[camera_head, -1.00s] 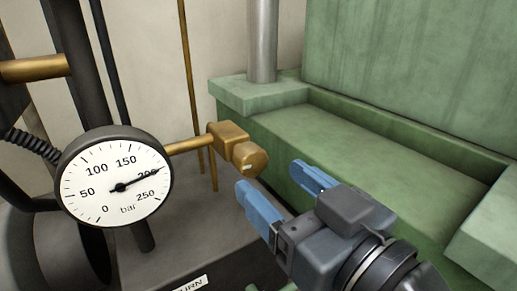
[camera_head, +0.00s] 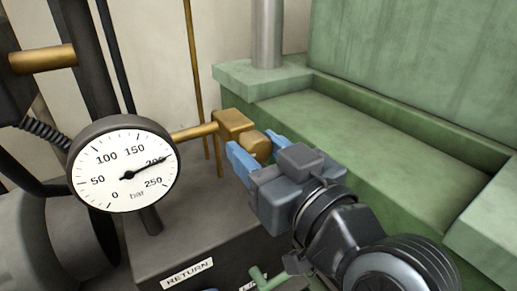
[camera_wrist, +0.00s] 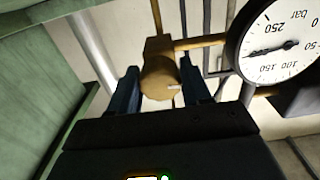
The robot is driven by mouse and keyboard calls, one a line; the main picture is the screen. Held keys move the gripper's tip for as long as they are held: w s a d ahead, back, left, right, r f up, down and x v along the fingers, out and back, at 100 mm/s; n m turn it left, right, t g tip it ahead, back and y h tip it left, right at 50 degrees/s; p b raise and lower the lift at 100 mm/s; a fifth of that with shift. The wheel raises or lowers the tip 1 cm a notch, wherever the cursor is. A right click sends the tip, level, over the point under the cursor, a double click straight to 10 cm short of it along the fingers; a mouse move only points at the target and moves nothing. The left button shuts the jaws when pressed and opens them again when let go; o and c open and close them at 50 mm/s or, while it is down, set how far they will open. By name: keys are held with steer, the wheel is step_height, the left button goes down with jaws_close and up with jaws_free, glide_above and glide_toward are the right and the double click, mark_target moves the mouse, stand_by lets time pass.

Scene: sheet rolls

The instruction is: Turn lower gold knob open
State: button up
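The gold knob (camera_head: 254,146) sits at the end of a gold valve block (camera_head: 234,122) on a gold pipe beside the gauge. My gripper (camera_head: 256,151) is at the knob, with one blue finger on the near left side and the other on the far right side. In the wrist view the round knob (camera_wrist: 160,77) lies between the two dark fingers, and a pale mark shows on its face. Narrow gaps seem to remain beside the knob, so the fingers look open around it. Contact cannot be made out.
A pressure gauge (camera_head: 123,168) reading about 200 bar stands left of the knob. A green machine body (camera_head: 380,150) with a ledge lies to the right. A RETURN label (camera_head: 187,273) and a small green handle (camera_head: 268,279) are below. Another gold pipe (camera_head: 42,59) is upper left.

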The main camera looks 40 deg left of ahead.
steer(key=c, duration=0.6)
steer(key=shift+f+n+b, duration=0.25)
steer(key=shift+n+b, duration=0.25)
steer(key=shift+b, duration=0.5)
steer(key=shift+r+n+b, duration=0.1)
steer(key=shift+n+b, duration=0.3)
steer(key=shift+r, duration=0.1)
steer(key=o, duration=1.1)
steer(key=shift+c, duration=0.2)
steer(key=b+v, duration=0.1)
steer(key=v, duration=0.7)
